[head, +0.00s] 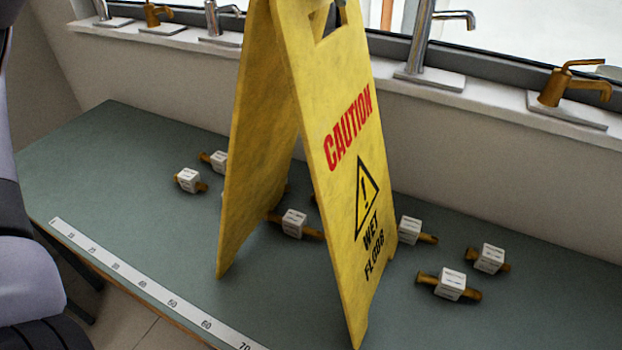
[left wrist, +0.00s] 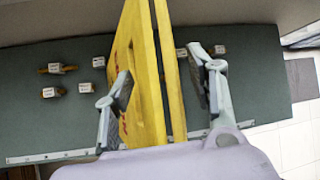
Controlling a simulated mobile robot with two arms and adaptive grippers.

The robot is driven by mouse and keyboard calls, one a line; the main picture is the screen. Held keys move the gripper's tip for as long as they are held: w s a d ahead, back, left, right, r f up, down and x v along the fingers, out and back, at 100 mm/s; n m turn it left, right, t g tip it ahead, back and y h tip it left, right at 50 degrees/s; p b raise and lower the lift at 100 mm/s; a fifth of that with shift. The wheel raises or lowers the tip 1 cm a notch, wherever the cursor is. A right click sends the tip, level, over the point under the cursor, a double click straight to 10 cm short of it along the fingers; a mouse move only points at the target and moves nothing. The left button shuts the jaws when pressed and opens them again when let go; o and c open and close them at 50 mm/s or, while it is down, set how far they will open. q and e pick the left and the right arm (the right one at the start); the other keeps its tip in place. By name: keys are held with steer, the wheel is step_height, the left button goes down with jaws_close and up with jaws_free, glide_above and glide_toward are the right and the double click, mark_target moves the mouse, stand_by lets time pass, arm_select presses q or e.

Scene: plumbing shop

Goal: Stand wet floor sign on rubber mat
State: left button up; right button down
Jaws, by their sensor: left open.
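The yellow wet floor sign (head: 345,150) stands upright and unfolded on the grey-green bench top, its two panels spread into an A shape. In the left wrist view, the sign's panels (left wrist: 148,100) run between the fingers of my left gripper (left wrist: 160,82). These fingers are apart, one on each side of the sign, with visible gaps. My right gripper is not in view. A dark flat patch (left wrist: 302,79) on the pale tiled floor at the right of the left wrist view may be the rubber mat; I cannot tell for sure.
The bench top (head: 130,170) has a measuring strip (head: 150,285) along its front edge. Several brass fittings with white tags (head: 450,285) lie around the sign's feet. Several taps stand on the window ledge (head: 480,95) behind. The bench's left end is clear.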

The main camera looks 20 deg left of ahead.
arm_select(q)
steer(key=shift+c, duration=0.2)
jaws_close()
stand_by(0.3)
steer(key=shift+r, duration=0.2)
